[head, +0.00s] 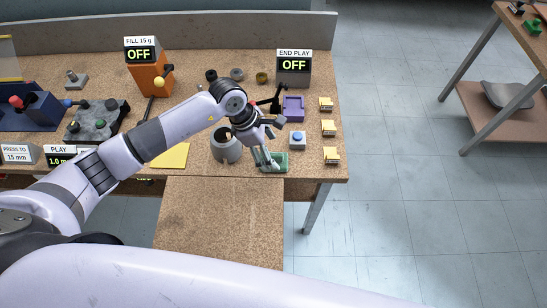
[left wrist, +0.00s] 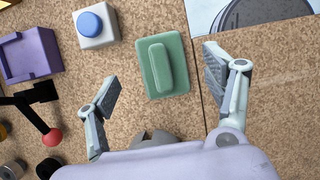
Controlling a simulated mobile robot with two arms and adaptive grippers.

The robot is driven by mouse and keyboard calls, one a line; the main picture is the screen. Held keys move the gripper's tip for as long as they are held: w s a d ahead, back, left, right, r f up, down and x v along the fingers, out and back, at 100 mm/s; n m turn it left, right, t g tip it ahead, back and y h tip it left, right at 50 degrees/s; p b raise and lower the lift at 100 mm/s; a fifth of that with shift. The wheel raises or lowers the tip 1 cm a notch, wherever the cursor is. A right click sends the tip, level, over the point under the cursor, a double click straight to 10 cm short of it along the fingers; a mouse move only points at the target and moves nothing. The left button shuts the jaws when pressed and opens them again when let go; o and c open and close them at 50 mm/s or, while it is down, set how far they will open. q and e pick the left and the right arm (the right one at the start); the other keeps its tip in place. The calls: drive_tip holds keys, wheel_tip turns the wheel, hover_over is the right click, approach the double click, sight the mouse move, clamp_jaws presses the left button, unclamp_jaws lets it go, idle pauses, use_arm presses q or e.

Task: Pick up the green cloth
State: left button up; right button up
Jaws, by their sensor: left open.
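The green cloth (head: 281,158) lies near the front edge of the cork-topped bench, right of the grey cup. In the left wrist view the cloth (left wrist: 163,66) is a flat green rectangle with a raised ridge along its middle. My left gripper (head: 266,160) is above the cloth and partly covers it in the head view. In the left wrist view my left gripper (left wrist: 163,69) has its fingers wide open, one on each side of the cloth, with nothing between them gripped. How high the fingertips are is hard to tell. My right gripper does not show.
A grey cup (head: 226,148) stands left of the cloth. A blue-button box (head: 297,140), a purple holder (head: 293,108) and yellow blocks (head: 331,156) are to the right and behind. A lower cork surface (head: 220,215) in front is clear.

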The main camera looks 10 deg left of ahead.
sight(272, 154)
use_arm(q)
drive_tip(key=shift+p+x, duration=0.7)
drive_tip(key=shift+x, duration=1.55)
drive_tip(key=shift+s+a, duration=0.1)
drive_tip(key=shift+a, duration=0.05)
drive_tip(key=shift+c, duration=0.6)
drive_tip(key=c, duration=1.1)
